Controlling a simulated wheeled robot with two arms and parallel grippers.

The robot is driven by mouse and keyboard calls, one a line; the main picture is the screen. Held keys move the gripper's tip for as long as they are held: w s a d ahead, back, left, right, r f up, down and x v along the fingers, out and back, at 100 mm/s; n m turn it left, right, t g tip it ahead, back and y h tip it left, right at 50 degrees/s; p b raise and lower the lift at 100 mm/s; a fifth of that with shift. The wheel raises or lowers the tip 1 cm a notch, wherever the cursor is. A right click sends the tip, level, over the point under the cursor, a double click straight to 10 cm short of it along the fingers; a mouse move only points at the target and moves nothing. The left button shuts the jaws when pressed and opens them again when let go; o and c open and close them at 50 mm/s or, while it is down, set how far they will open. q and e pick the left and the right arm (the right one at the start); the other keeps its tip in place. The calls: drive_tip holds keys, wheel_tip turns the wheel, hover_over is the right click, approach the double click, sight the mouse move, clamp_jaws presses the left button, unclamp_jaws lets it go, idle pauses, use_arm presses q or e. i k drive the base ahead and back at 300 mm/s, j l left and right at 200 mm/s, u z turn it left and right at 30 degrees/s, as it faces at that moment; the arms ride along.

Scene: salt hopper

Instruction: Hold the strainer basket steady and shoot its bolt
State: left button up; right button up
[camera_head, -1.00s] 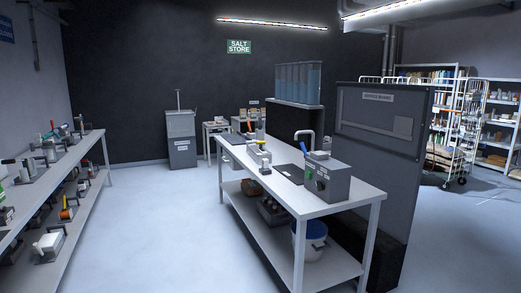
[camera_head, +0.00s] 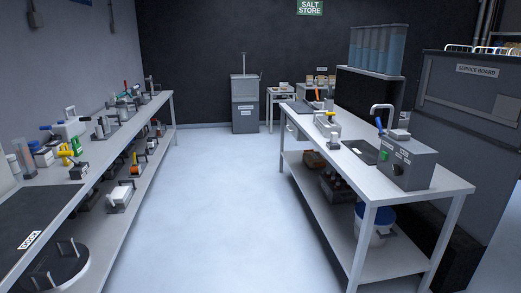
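I cannot pick out the strainer basket or its bolt for certain. Several small devices with handles and levers stand on the left bench (camera_head: 75,185), among them one with yellow levers (camera_head: 72,155) and a white one with a blue grip (camera_head: 64,127). They are too small to tell apart. A grey cabinet (camera_head: 244,103) with an upright rod on top stands at the back wall. Neither of my grippers is in view.
A white workbench (camera_head: 345,167) on the right carries a grey control box (camera_head: 408,163) and a tap; a blue-and-white bucket (camera_head: 374,223) is below. A dark service board (camera_head: 470,95) stands behind. The aisle floor (camera_head: 225,205) between the benches is clear.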

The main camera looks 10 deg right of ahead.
sight(330, 115)
drive_tip(key=i, duration=2.4)
drive_tip(key=i+z, duration=0.15)
drive_tip(key=i, duration=0.55)
drive_tip(key=i+z, duration=0.15)
drive_tip(key=i, duration=0.55)
drive_tip(key=i+j+z, duration=0.15)
drive_tip(key=i, duration=0.55)
drive_tip(key=i+j+z, duration=0.15)
drive_tip(key=i+z, duration=0.35)
drive_tip(key=i+j+z, duration=0.25)
drive_tip(key=z, duration=0.2)
drive_tip(key=i+j+z, duration=0.25)
drive_tip(key=j+z, duration=0.25)
drive_tip(key=i+j+z, duration=0.2)
drive_tip(key=j+z, duration=0.3)
